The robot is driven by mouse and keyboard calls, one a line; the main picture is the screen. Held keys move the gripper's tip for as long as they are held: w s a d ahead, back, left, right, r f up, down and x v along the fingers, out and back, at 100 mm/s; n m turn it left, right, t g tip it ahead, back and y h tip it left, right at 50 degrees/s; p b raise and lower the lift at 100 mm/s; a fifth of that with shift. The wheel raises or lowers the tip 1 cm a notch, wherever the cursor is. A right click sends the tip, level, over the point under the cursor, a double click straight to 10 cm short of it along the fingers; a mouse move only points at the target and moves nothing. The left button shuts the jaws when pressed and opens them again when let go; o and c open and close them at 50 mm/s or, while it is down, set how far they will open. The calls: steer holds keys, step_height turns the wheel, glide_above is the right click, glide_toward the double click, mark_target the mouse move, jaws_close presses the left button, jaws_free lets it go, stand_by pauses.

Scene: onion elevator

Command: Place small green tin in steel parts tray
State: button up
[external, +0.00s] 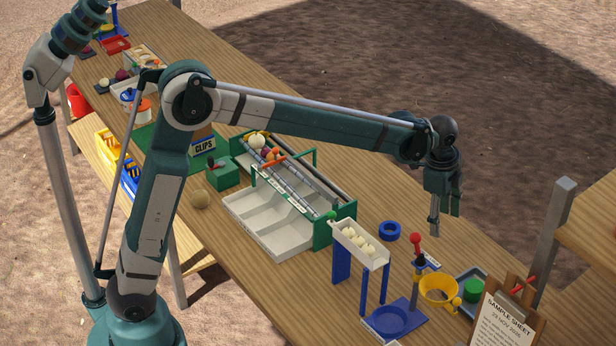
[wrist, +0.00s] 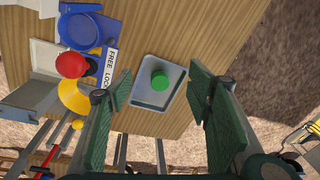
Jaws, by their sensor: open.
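The small green tin (external: 474,291) stands inside the steel parts tray (external: 463,279), a shallow grey tray at the front right of the bench. In the wrist view the tin (wrist: 160,80) is near the middle of the tray (wrist: 146,97), with bare tray floor around it. My gripper (external: 445,215) hangs fingers down, high above the bench, with a clear gap to the tin. In the wrist view my gripper (wrist: 160,78) is open and empty, its green-padded fingers wide apart either side of the tray. In the external view the clipboard covers part of the tray.
A yellow funnel (external: 438,291) on a stand with a red knob (external: 415,238) is left of the tray. A clipboard (external: 500,318) stands in front. A blue ring (external: 389,231) and the green-framed sorter (external: 335,230) lie farther left. Bare wood shows behind the tray.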

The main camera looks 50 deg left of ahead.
steer(key=s+a+r+n+t, duration=0.1)
steer(key=s+a+r+n, duration=0.25)
steer(key=s+a, duration=0.5)
steer(key=s+a+r+n+t, duration=0.25)
steer(key=s+a+r, duration=0.25)
steer(key=s+a, duration=0.4)
steer(key=s+a+f+n, duration=0.2)
steer(key=s+a, duration=0.1)
steer(key=s, duration=0.4)
steer(key=s+a+f+n+t, duration=0.1)
steer(key=s+a+f+n, duration=0.2)
steer(key=s, duration=0.5)
steer(key=s+a+f+n+t, duration=0.1)
steer(key=s+a+f+n, duration=0.1)
steer(key=s, duration=0.6)
steer(key=shift+s+a+f+n, duration=0.2)
steer(key=shift+a+n, duration=0.3)
steer(key=shift+a, duration=0.25)
